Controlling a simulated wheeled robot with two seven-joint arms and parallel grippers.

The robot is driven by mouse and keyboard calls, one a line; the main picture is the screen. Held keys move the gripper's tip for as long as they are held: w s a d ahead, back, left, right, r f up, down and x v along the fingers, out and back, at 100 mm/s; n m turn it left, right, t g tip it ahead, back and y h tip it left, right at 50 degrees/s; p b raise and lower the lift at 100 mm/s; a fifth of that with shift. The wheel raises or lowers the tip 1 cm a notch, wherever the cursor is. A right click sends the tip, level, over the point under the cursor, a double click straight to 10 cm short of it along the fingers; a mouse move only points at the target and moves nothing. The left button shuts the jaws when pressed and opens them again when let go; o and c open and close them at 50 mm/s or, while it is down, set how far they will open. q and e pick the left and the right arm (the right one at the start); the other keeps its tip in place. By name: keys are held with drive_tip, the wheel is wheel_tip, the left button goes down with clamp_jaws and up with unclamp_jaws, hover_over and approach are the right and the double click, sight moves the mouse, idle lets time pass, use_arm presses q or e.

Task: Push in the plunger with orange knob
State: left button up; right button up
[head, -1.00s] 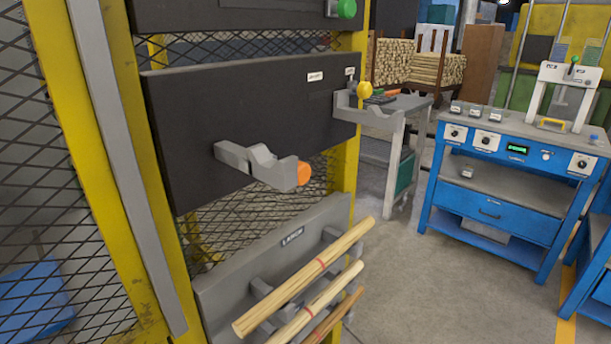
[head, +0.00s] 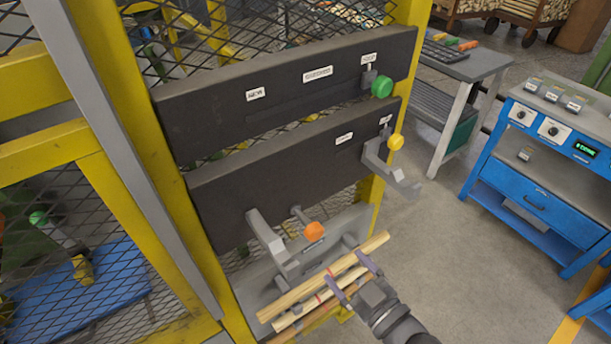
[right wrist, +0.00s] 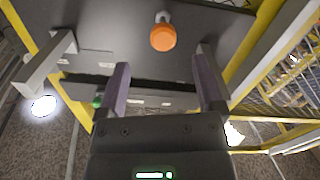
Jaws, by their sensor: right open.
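The plunger's orange knob (head: 314,231) sits on a short rod that sticks out from the lower dark panel (head: 290,170). In the right wrist view the orange knob (right wrist: 163,38) is straight ahead, just beyond the fingertips and between their lines. My right gripper (head: 351,275) is below and right of the knob in the head view, apart from it, its two fingers spread with nothing between them. The open fingers also show in the right wrist view (right wrist: 162,62). My left gripper is in neither current view.
A grey bracket arm (head: 268,241) juts out left of the knob. Another bracket (head: 385,168) with a yellow knob (head: 395,142) is at right; a green knob (head: 381,86) is above. Wooden rods (head: 290,298) lie on a rack below, behind my gripper. A blue bench (head: 535,180) stands right.

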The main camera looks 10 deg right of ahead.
sight(318, 237)
drive_tip(key=x, duration=0.3)
drive_tip(key=r+x, duration=0.1)
drive_tip(key=x, duration=0.2)
drive_tip(key=b+x, duration=0.1)
drive_tip(key=x, duration=0.3)
drive_tip(key=shift+a+r, duration=0.15)
drive_tip(key=shift+a, duration=0.1)
drive_tip(key=shift+s, duration=0.1)
clamp_jaws()
